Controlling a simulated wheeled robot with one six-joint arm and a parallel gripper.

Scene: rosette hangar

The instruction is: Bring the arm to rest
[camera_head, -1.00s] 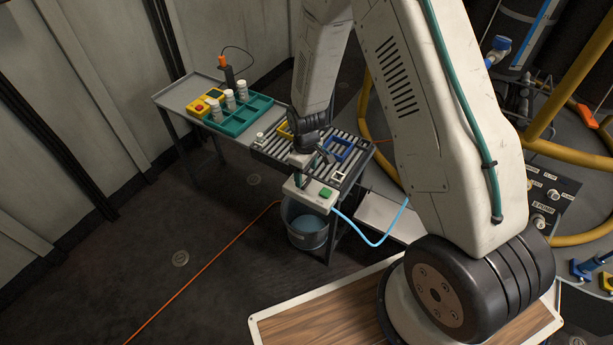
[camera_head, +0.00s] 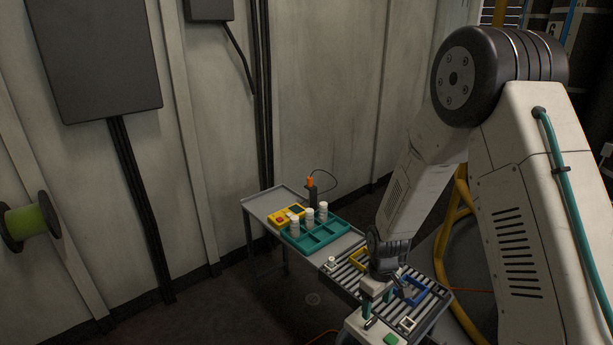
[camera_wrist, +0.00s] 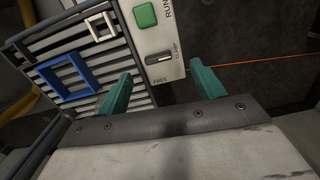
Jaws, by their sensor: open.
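My gripper (camera_head: 376,303) hangs at the end of my arm over the near end of the roller table (camera_head: 430,318). In the wrist view its two teal fingers (camera_wrist: 160,72) stand apart with nothing between them. The white control box (camera_head: 362,330) lies just beyond the fingertips. In the wrist view the box (camera_wrist: 176,38) shows a green button, a slider and the words RUN, CLAMP and FREE. I cannot tell whether a finger touches it.
A blue frame (camera_wrist: 69,78) and a small pale frame (camera_wrist: 101,27) lie on the rollers. A teal tray (camera_head: 318,240) with white bottles and a yellow box (camera_head: 287,216) stand on the side table (camera_head: 262,203). The wall is behind them.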

